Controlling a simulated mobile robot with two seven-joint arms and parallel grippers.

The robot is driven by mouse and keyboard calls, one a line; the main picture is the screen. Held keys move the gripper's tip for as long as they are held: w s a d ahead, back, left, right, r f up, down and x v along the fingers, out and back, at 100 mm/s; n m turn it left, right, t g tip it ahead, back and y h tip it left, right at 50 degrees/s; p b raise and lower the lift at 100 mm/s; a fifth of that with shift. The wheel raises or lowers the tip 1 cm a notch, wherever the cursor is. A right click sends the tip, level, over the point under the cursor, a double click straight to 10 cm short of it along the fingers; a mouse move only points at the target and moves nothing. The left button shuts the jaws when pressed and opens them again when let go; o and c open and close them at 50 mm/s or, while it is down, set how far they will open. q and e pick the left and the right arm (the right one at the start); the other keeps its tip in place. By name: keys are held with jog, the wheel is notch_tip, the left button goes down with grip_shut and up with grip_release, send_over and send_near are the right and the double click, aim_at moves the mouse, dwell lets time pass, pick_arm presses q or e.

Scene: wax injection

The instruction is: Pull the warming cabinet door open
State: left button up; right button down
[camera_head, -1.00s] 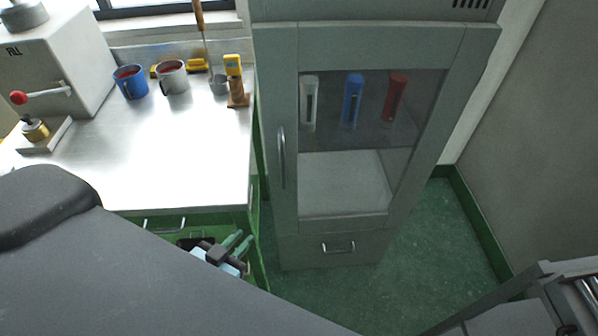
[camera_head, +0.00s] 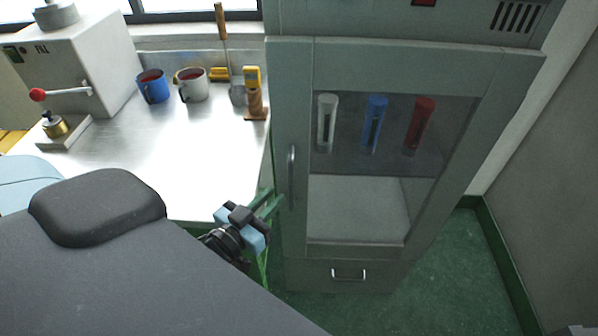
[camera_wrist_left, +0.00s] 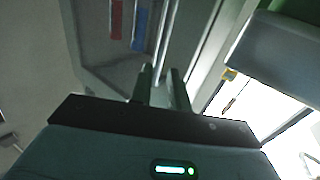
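The grey warming cabinet (camera_head: 290,60) stands right of the bench. Its glass-fronted door (camera_head: 425,215) looks shut. The door's vertical bar handle (camera_head: 291,175) is on its left side. My left gripper (camera_head: 272,202) is just left of and below the handle in the head view, its green fingers pointing toward the door. In the left wrist view the fingers (camera_wrist_left: 162,80) are apart, and the handle bar (camera_wrist_left: 168,35) runs down to the gap between them. I cannot tell whether they touch it. My right gripper is out of view.
A steel-topped bench (camera_head: 190,150) on the left holds a blue mug (camera_head: 152,87), a grey mug (camera_head: 194,86) and a grey machine (camera_head: 85,65). White, blue and red tubes stand inside the cabinet. A lower drawer handle (camera_head: 349,274) shows. Green floor (camera_head: 450,265) is clear at right.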

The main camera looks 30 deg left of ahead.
aim_at(289, 181)
pick_arm(q)
jog(key=shift+w+d+p, duration=0.15)
jog(key=shift+w+p, duration=0.4)
jog(key=shift+w, duration=3.2)
grip_shut()
